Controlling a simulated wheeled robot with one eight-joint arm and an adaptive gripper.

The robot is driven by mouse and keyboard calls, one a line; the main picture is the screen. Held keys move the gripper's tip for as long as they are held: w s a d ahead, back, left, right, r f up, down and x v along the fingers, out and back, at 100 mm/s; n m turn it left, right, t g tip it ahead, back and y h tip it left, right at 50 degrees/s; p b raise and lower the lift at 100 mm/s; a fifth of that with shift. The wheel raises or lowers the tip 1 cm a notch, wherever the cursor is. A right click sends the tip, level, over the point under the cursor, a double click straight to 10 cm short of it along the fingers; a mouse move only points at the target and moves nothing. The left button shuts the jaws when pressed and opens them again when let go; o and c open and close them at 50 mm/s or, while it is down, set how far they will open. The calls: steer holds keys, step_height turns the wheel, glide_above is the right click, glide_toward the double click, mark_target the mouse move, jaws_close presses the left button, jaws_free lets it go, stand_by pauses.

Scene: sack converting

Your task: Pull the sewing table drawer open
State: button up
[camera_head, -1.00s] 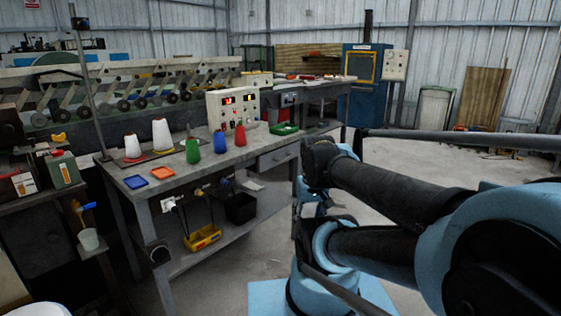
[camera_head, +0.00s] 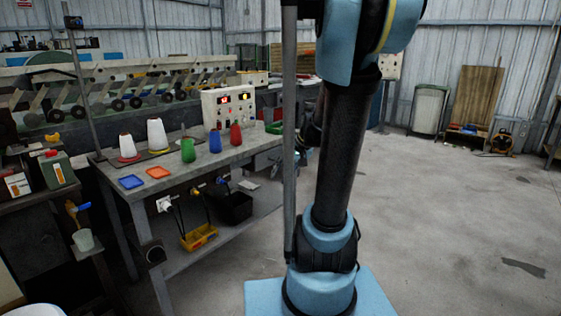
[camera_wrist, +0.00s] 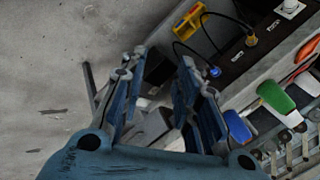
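The sewing table (camera_head: 222,158) is a grey workbench at the left of the head view. Its drawer (camera_head: 267,160) is under the tabletop at the right end, largely covered by my arm, so how far it stands open cannot be told. In the wrist view, my gripper (camera_wrist: 158,60) has its two blue fingers spread apart, with nothing held between them. A grey shape shows behind and between the fingers; I cannot tell whether it is the drawer. In the head view my gripper is mostly hidden behind the arm.
A yellow bin (camera_head: 199,236) sits on the shelf below. The floor at the right is open.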

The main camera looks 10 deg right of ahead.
steer(key=w+d+f+m+t+y, duration=0.1)
steer(key=w+d+m+t+y, duration=0.15)
steer(key=w, duration=0.65)
steer(key=w+d+m+t+y, duration=0.1)
steer(key=w+d, duration=0.2)
steer(key=w, duration=0.6)
steer(key=w+d+f+m+t+y, duration=0.1)
steer(key=w+d+f+m+t, duration=0.1)
steer(key=w+d+f, duration=0.3)
steer(key=w+d+f+m+t+y, duration=0.1)
steer(key=w+d+f+t, duration=0.1)
steer(key=w+d, duration=0.45)
steer(key=x, duration=1.7)
steer(key=shift+w+d+f, duration=0.1)
steer(key=shift+d+f, duration=0.05)
steer(key=shift+d, duration=0.05)
jaws_close()
